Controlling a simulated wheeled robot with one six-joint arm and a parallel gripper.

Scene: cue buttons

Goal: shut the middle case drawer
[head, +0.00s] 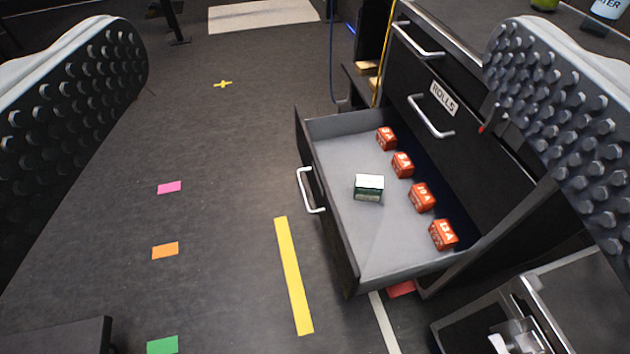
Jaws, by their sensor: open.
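The black drawer case (483,150) stands at the right, with three drawer fronts visible one above another. The upper drawer's handle (418,42) and the handle (430,118) under the "ROLLS" label (444,98) are on fronts that look shut. Below them a drawer (345,240) is pulled far out to the left, its silver handle (310,190) facing left. I cannot tell whether another drawer lies beneath it. My gripper (318,95) is open and empty, its studded fingers wide apart at the picture's sides; the open drawer shows between and beyond them.
The open drawer holds several orange boxes (421,197) and a dark green, white-topped box (368,187). A black bin (530,310) stands at the lower right. The floor left of the drawer is clear, with yellow tape (293,275) and coloured markers (165,250).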

